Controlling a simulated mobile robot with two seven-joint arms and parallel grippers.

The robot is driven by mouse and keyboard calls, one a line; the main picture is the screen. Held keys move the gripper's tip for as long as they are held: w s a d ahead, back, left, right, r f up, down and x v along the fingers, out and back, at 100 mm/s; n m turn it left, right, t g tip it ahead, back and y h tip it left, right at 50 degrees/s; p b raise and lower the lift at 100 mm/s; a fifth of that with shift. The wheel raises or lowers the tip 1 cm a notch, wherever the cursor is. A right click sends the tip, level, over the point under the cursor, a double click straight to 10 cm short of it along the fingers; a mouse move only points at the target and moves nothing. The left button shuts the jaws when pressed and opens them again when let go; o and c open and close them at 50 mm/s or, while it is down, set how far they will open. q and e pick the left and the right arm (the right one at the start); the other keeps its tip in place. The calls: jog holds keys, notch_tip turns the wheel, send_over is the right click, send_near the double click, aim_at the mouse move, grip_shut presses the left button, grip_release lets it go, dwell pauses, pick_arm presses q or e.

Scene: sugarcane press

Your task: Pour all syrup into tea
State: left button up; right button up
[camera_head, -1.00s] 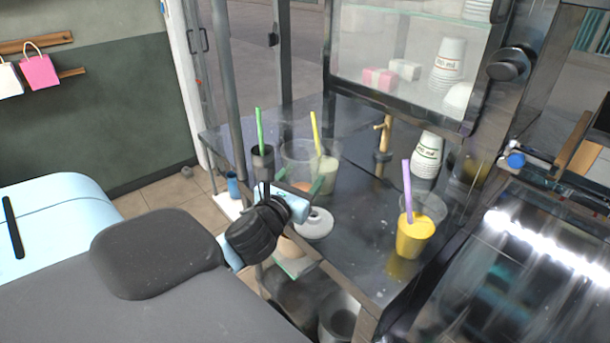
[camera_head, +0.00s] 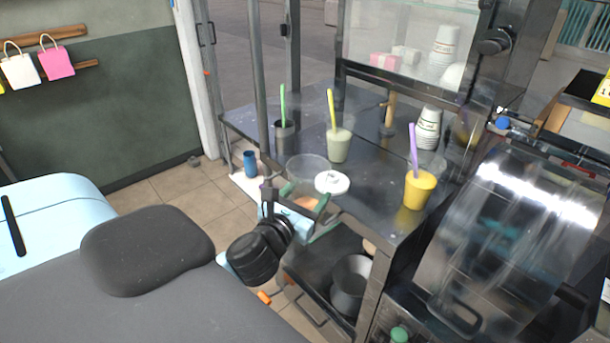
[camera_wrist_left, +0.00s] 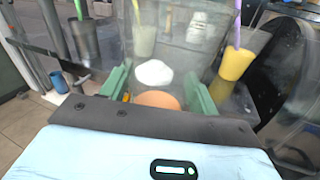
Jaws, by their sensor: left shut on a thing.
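My left gripper (camera_head: 292,205) is shut on a clear cup (camera_head: 306,168) with a little orange-brown content (camera_head: 305,202) low inside. The green fingers lie on both sides of it in the left wrist view, where the content (camera_wrist_left: 158,100) also shows. The cup looks upright, near the counter's left edge; I cannot tell whether it touches the counter. Beyond it stand a dark cup with a green straw (camera_head: 284,137), a pale green drink with a yellow straw (camera_head: 338,146) and a yellow drink with a purple straw (camera_head: 419,190). I cannot tell which holds tea. My right gripper is out of view.
A white round lid-like piece (camera_head: 332,183) lies on the dark counter (camera_head: 372,205) just right of the held cup. A wooden-handled tool (camera_head: 390,112) and stacked paper cups (camera_head: 428,128) stand farther back. A metal post (camera_head: 259,85) rises at the left. A metal pot (camera_head: 350,283) sits below.

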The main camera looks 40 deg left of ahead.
pick_arm(q)
jog(key=s+d+f+m+h, duration=0.1)
jog(key=s+d, duration=0.3)
jog(key=d, duration=0.3)
jog(key=s+d+f+m+h, duration=0.1)
jog(key=s+d+f+h, duration=0.1)
jog(key=s+d, duration=0.2)
jog(key=d, duration=0.3)
jog(key=shift+w+a+f, duration=0.1)
